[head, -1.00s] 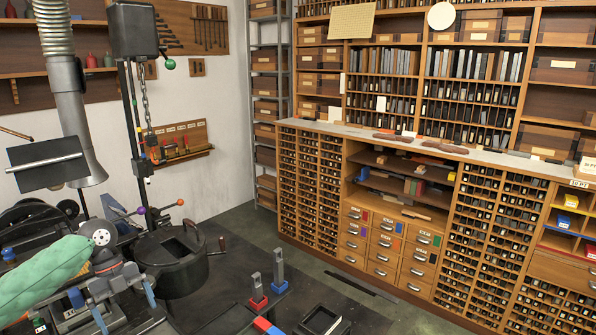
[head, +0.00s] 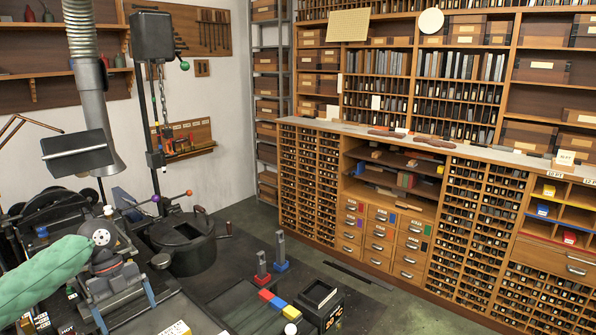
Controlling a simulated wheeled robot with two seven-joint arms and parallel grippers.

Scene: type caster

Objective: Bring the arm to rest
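My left arm, in a green padded sleeve, comes in from the left edge of the head view. My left gripper (head: 124,304) is at the lower left, pointing toward the bottom of the picture. Its two fingers stand apart and I see nothing held between them. It appears above the dark workbench, left of the round black melting pot (head: 187,248); its exact height above the bench is hard to tell. My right arm and gripper are not in view.
Red, blue and yellow blocks (head: 278,303) and a black open box (head: 319,299) are right of my gripper. A hood pipe (head: 92,105) and a hoist chain hang behind. Wooden type cabinets (head: 390,200) line the back, with dark floor before them.

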